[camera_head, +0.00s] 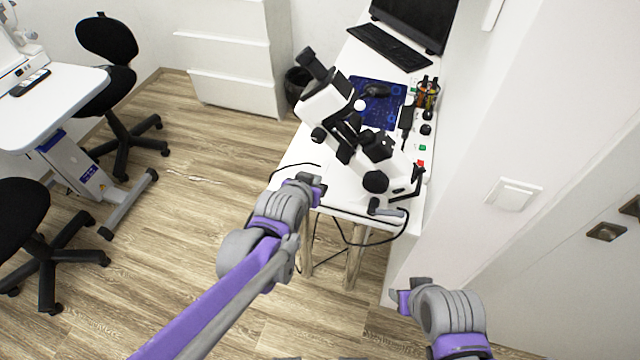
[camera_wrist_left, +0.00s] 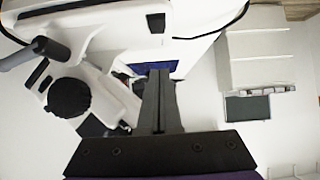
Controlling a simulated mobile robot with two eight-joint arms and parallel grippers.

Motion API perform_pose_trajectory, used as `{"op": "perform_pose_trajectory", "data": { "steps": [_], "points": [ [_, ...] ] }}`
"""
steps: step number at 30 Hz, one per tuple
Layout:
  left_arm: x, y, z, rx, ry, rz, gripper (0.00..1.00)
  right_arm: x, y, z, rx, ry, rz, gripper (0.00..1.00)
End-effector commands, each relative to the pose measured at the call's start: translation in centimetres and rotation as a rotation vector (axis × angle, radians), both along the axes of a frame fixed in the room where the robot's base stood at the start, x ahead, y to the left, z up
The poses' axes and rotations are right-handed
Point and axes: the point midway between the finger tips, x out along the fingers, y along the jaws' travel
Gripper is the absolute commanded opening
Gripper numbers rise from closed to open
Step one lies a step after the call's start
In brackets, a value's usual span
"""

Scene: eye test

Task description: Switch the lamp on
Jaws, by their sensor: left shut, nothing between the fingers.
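I cannot pick out a lamp for certain; a dark rounded head (camera_head: 376,90) over the blue mat may be one. A white wall switch (camera_head: 513,194) with a wide rocker is on the wall at the right. A white microscope (camera_head: 325,104) with black knobs stands on the white desk; it also shows in the left wrist view (camera_wrist_left: 110,62). My left gripper (camera_head: 316,188) is at the desk's front edge, below the microscope. Its fingers (camera_wrist_left: 160,100) are shut and empty. My right gripper (camera_head: 402,300) is low, right of the desk; its fingers do not show clearly.
A blue mat (camera_head: 386,112), a pen holder (camera_head: 427,92), a keyboard (camera_head: 390,46) and a monitor (camera_head: 416,18) are on the desk (camera_head: 335,185). A black cable hangs at its front edge. Drawers (camera_head: 230,55) stand behind; the floor at left is partly clear.

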Motion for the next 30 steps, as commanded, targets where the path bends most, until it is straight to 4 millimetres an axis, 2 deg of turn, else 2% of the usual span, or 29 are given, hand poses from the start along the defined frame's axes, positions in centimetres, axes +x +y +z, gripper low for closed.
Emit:
{"op": "perform_pose_trajectory", "data": {
  "steps": [7, 12, 15, 30],
  "points": [
    [3.8, -1.2, -3.0, 0.000, 0.000, 0.000, 0.00, -0.1, 0.0, -0.8, 0.000, 0.002, 0.000, 0.50],
    [4.0, -1.3, -5.5, 0.000, 0.000, 0.000, 0.00, -0.1, 0.0, -1.3, 0.000, 0.004, 0.000, 0.50],
    [4.1, -1.3, -6.3, 0.000, -0.001, 0.001, 0.00, -0.1, 0.0, -1.4, 0.000, 0.005, 0.000, 0.50],
    [4.3, -1.4, -6.7, 0.006, 0.017, 0.000, 0.00, -0.1, 0.0, -1.3, 0.000, 0.004, 0.000, 0.50]
  ]
}}
